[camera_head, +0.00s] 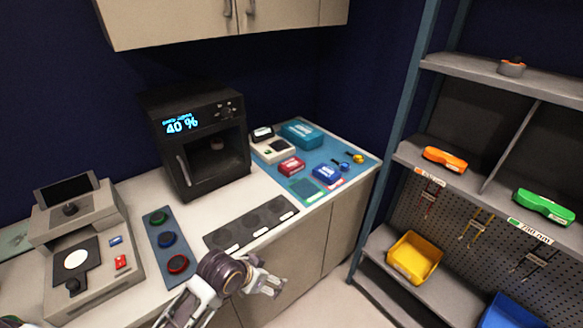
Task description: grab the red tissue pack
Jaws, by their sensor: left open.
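The red tissue pack (291,166) is a small red box with a pale label. It lies on the blue mat (352,164) at the back right of the counter, between a white device and a blue pack. My left gripper (268,279) is open and appears empty at the counter's front edge. It is in front of and below the pack, well apart from it. My right gripper is not in view.
A blue pack (327,174) and a teal box (302,134) lie close to the red pack. A black oven-like machine (197,139) stands to the left. A dark tray (251,224) with round recesses lies in front. A shelf rack (467,185) stands at right.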

